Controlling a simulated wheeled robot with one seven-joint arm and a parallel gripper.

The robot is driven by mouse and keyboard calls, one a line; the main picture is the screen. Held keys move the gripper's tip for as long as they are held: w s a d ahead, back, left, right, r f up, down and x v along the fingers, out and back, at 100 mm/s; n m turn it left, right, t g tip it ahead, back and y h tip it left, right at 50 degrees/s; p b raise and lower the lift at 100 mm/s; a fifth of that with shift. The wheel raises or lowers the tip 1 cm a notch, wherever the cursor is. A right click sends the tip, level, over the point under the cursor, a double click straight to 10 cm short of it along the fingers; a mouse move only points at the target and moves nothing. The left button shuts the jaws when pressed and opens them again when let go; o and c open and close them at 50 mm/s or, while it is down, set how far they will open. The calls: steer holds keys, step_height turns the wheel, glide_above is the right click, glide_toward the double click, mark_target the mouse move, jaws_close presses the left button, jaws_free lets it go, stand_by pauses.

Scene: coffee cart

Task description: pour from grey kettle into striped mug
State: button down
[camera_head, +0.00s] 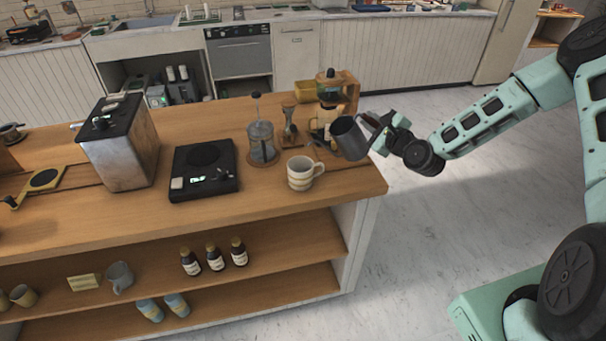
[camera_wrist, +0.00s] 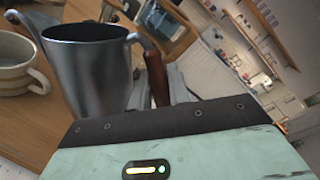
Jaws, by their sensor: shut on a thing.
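The grey kettle (camera_head: 348,138) is a dark metal vessel with a brown handle. My gripper (camera_head: 384,137) is shut on its handle and holds it near the right end of the wooden counter. The kettle (camera_wrist: 92,70) looks tilted to the left in the head view. In the wrist view the jaws (camera_wrist: 172,88) close around the brown handle. The striped mug (camera_head: 300,175), cream with tan bands, stands upright on the counter, left of and nearer than the kettle. It also shows at the left edge of the wrist view (camera_wrist: 14,66).
A black scale (camera_head: 203,170) lies left of the mug. A French press (camera_head: 262,143) and a coffee grinder (camera_head: 330,105) stand behind it. A steel box-shaped machine (camera_head: 122,150) stands farther left. The counter's right edge is close to the mug, with open floor beyond.

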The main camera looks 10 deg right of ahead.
steer(key=shift+r, duration=0.1)
steer(key=shift+a+r+p, duration=0.1)
steer(key=shift+r+p, duration=0.2)
steer(key=shift+r, duration=0.1)
steer(key=shift+r+n, duration=0.15)
steer(key=shift+n, duration=0.15)
stand_by(0.4)
steer(key=shift+a+r+p, duration=0.25)
steer(key=shift+r+p, duration=0.2)
steer(key=shift+n, duration=0.3)
steer(key=shift+f, duration=0.15)
stand_by(1.6)
steer(key=shift+d+f+m+b, duration=0.2)
steer(key=shift+f+m+b, duration=0.1)
steer(key=shift+f+b, duration=0.2)
steer(key=shift+d+f+m+b, duration=0.15)
steer(key=shift+f+m+b, duration=0.2)
steer(key=shift+b, duration=0.25)
